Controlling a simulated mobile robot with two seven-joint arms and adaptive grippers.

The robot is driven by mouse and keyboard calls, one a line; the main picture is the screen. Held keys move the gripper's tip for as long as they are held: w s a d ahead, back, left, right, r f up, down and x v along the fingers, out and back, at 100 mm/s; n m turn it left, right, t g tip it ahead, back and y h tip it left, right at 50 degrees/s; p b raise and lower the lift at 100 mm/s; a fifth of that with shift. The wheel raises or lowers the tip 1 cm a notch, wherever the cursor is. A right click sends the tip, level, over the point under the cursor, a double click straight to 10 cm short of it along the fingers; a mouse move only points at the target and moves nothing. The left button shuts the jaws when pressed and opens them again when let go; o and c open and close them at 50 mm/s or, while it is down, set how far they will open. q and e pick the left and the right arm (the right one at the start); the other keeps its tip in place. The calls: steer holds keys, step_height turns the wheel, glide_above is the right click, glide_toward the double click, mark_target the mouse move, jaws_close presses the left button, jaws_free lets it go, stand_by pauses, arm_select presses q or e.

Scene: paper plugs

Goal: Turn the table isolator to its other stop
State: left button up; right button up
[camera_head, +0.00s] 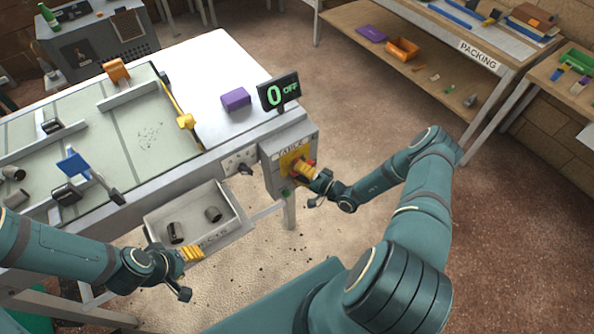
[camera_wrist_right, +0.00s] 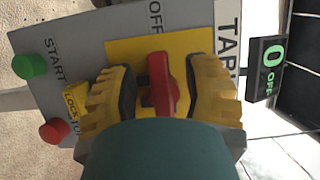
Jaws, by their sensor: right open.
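The table isolator (camera_wrist_right: 162,88) is a red handle on a yellow plate. In the right wrist view it stands upright, with one end towards the OFF lettering. In the head view its grey control box (camera_head: 279,178) hangs at the table's right front corner. My right gripper (camera_head: 306,171) is open at the isolator, with one yellow finger on each side of the handle. I cannot tell whether either finger touches it. My left gripper (camera_head: 191,253) is below the table's front edge, near the drawer; its opening is unclear.
A display (camera_head: 279,92) above the box reads 0 OFF. The box also carries a green button (camera_wrist_right: 30,66) and a red button (camera_wrist_right: 54,131). An open drawer (camera_head: 236,230) holds dark cylinders. A purple block (camera_head: 236,99) lies on the table. The packing bench (camera_head: 480,58) stands back right.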

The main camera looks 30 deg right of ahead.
steer(key=v, duration=1.1)
steer(key=shift+s, duration=0.1)
